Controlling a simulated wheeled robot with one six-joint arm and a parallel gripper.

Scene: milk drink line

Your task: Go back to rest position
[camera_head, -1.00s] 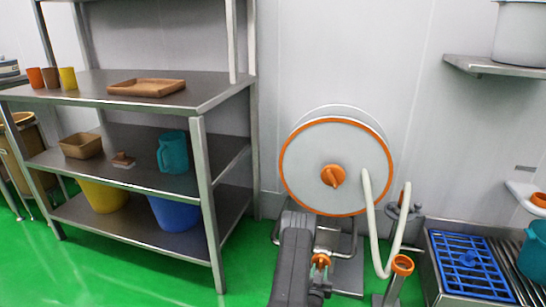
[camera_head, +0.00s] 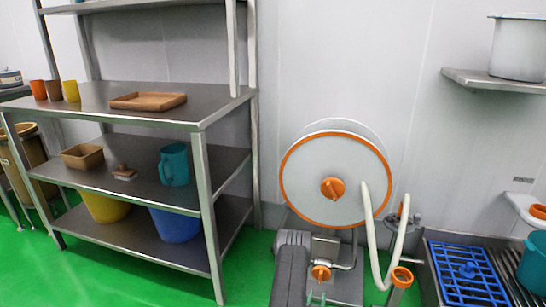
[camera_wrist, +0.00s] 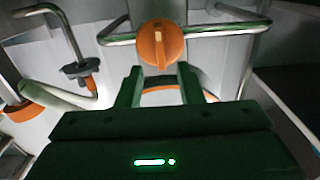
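My gripper (camera_wrist: 160,88) shows in the wrist view with its two dark fingers apart and nothing between them. An orange knob (camera_wrist: 160,43) is just beyond the fingertips, apart from them as far as I can tell. In the head view my grey arm reaches up from the bottom edge, and my gripper is mostly hidden at the bottom. An orange knob (camera_head: 320,273) shows beside the arm, on the metal frame below the hose reel (camera_head: 312,180).
A steel shelf rack (camera_head: 160,122) stands left, with a wooden tray (camera_head: 148,101), cups, a teal jug (camera_head: 174,165) and buckets. A white hose (camera_head: 375,235) hangs right of the reel. A blue grate (camera_head: 466,272) lies at lower right. Green floor is open between rack and reel.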

